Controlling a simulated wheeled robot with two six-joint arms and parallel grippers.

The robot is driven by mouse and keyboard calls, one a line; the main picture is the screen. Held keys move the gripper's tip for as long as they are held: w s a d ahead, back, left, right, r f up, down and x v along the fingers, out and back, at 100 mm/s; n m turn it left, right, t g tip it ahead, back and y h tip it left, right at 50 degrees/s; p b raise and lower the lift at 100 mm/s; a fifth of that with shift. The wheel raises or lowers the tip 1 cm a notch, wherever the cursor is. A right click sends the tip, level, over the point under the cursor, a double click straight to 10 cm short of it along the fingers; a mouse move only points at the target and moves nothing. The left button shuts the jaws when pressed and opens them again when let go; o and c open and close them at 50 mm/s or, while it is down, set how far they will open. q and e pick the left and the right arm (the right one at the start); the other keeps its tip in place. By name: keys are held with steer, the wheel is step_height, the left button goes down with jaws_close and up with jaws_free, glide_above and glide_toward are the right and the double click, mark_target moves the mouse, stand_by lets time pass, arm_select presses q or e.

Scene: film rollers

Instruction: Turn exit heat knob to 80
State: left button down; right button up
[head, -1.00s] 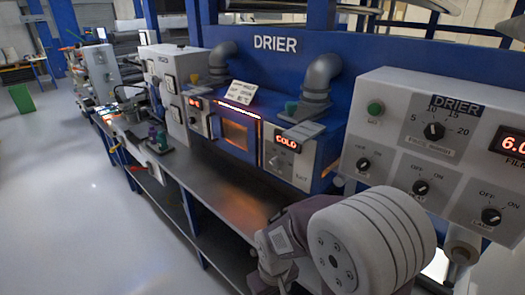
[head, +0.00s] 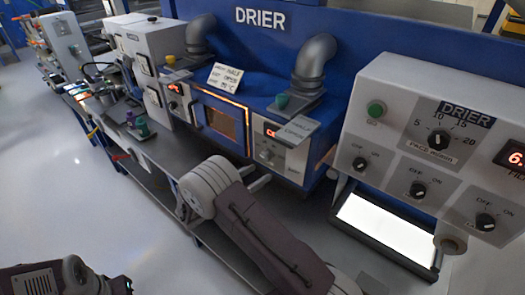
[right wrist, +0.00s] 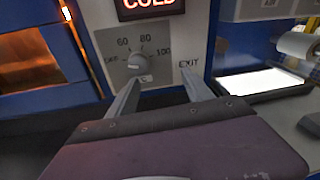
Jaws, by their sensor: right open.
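The exit heat knob (right wrist: 139,63) is a small grey dial on a plate marked OFF, 60, 80 and 100, with EXIT at its lower right. Its pointer direction is too small to tell surely. The knob also shows on the drier's right-hand module in the head view (head: 265,154). My right gripper (right wrist: 160,73) is open and empty, facing the panel. Its left finger reaches just below the knob and its right finger points toward the EXIT label, so the knob lies left of the middle of the jaws. Contact cannot be told. My left gripper's fingers are not in view.
A COLD display (right wrist: 150,5) sits above the knob, and the glowing drier window (head: 222,124) is to its left. A lit white panel (head: 385,229) lies right of the module. The control box (head: 400,140) with several other knobs stands further right.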

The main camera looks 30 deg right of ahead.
mark_target(264, 158)
steer(key=w+d+n+t+p, duration=0.1)
steer(key=w+d, duration=0.1)
steer(key=w+d+n+t+p, duration=0.1)
steer(key=w+d, duration=0.1)
steer(key=w, duration=0.1)
steer(key=shift+w+d+r+p, duration=0.1)
steer(key=shift+w+d+p, duration=0.05)
steer(key=shift+d+p, duration=0.25)
steer(key=shift+w+d, duration=0.2)
steer(key=shift+d, duration=0.25)
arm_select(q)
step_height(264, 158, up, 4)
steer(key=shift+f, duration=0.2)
arm_select(e)
jaws_close()
